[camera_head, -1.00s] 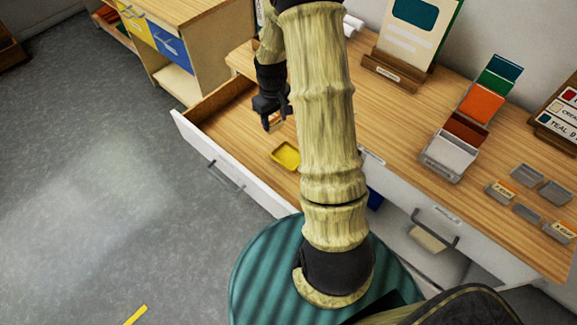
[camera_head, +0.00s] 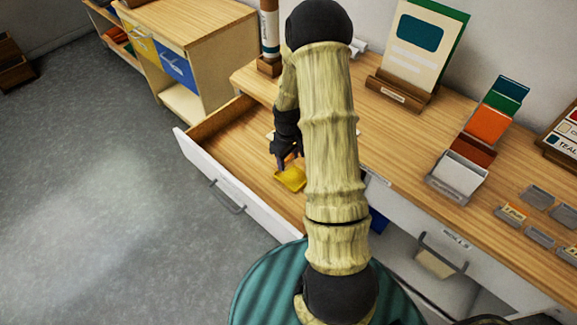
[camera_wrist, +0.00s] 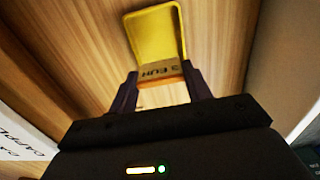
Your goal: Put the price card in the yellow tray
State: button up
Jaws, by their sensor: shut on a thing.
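The yellow tray (camera_head: 291,181) lies in the open drawer, and it shows in the wrist view (camera_wrist: 155,34) just ahead of my fingertips. My gripper (camera_head: 287,162) hangs over the drawer beside the tray's far edge. In the wrist view my gripper (camera_wrist: 161,76) is shut on the price card (camera_wrist: 158,70), a small card with dark lettering and an orange edge. The card overlaps the tray's near edge in that view. I cannot tell whether it touches the tray. In the head view my arm hides part of the drawer.
The open drawer (camera_head: 243,206) has a white front and wooden walls around the tray. On the counter stand a large sign (camera_head: 412,48), a row of coloured cards (camera_head: 487,125) and several small grey trays (camera_head: 538,196). The drawer floor left of the tray is clear.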

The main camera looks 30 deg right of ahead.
aim_at(288, 168)
jog(key=shift+f, duration=0.2)
jog(key=shift+f, duration=1.85)
jog(key=shift+f, duration=0.15)
jog(key=o, duration=0.9)
jog(key=shift+o, duration=0.2)
